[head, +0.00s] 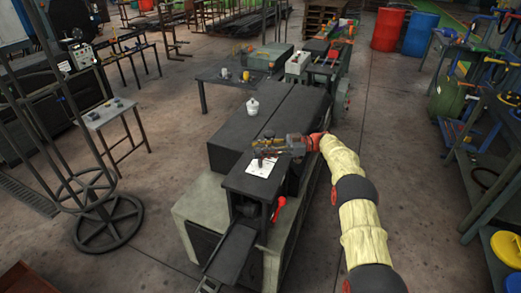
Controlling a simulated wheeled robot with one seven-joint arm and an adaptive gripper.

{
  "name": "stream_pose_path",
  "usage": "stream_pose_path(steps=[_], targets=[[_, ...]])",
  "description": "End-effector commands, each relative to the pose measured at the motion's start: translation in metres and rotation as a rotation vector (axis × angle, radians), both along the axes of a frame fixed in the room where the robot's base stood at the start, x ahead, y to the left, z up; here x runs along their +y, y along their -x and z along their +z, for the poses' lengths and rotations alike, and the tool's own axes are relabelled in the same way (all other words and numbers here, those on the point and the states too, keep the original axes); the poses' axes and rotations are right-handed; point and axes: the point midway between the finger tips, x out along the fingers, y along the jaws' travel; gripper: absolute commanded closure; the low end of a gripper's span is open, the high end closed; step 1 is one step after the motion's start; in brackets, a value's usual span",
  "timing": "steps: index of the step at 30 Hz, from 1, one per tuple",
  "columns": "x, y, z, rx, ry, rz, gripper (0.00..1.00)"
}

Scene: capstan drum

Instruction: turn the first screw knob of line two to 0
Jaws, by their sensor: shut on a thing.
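A white panel (262,169) lies on the dark top of the machine in the middle of the head view. Small dark marks or parts show on it, too small to read or to tell apart. My gripper (262,154) reaches in from the right, over the far edge of the panel. It is shut on a small dark knob there. The gripper covers most of this knob, so its setting and its place in its line cannot be told.
A white lidded pot (253,106) stands on the machine's long dark top, beyond my gripper. A red-handled part (279,208) sits at the machine's near right side. A shelf rack (490,150) stands at the right. Open floor lies between it and my arm.

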Motion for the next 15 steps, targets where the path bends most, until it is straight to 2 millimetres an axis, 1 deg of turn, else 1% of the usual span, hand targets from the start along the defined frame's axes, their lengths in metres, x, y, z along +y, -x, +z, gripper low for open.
stream_pose_path(steps=[15], targets=[[0.0010,-0.0005,0.0000,-0.004,-0.002,0.097,0.88]])
